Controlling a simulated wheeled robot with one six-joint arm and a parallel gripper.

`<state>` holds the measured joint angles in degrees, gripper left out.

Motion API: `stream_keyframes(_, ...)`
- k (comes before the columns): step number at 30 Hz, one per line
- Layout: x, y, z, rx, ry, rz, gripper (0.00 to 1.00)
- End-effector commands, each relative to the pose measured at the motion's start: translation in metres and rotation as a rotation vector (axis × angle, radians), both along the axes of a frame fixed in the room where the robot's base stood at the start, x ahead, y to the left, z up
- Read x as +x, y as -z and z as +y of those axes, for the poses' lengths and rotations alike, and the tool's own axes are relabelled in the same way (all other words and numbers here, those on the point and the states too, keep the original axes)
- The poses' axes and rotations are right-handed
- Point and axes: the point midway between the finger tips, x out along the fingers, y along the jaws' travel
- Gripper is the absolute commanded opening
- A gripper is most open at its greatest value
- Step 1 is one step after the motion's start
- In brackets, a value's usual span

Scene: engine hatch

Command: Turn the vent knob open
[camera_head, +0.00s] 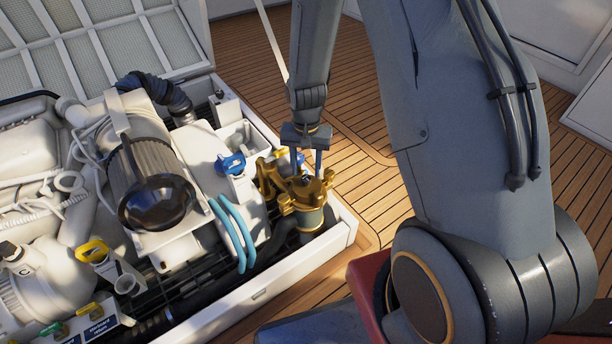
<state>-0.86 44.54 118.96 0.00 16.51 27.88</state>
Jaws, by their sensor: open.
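My gripper (305,169) points straight down over a brass fitting (308,194) at the near right corner of the engine hatch. Its two fingers are apart, with a gap between them, and their tips are at the top of the fitting. A small part shows between the fingertips, but I cannot tell whether it is the vent knob or whether the fingers touch it. A blue handle (231,163) sits on a white housing to the left of the gripper. Another blue part shows just behind the fingers, partly hidden.
The white hatch rim (290,273) runs along the front and right. A black round cylinder (156,200), blue hoses (233,232) and yellow handles (92,251) lie to the left. The open hatch lid (100,45) stands behind. Wooden deck lies right.

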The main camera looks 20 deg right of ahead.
Motion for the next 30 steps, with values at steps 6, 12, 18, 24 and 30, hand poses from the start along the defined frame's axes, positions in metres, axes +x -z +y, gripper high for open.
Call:
stream_keyframes(6, -0.001, 0.026, 0.0, 0.0, 0.0, 0.001, 0.43)
stream_keyframes(12, 0.0, 0.031, 0.0, 0.0, 0.0, -0.001, 0.43)
stream_keyframes(18, 0.0, 0.031, 0.0, 0.0, 0.0, -0.001, 0.38)
stream_keyframes(24, 0.0, 0.031, 0.0, 0.0, 0.0, 0.0, 0.04)
stream_keyframes(30, 0.0, 0.031, 0.0, 0.0, -0.008, 0.0, 0.01)
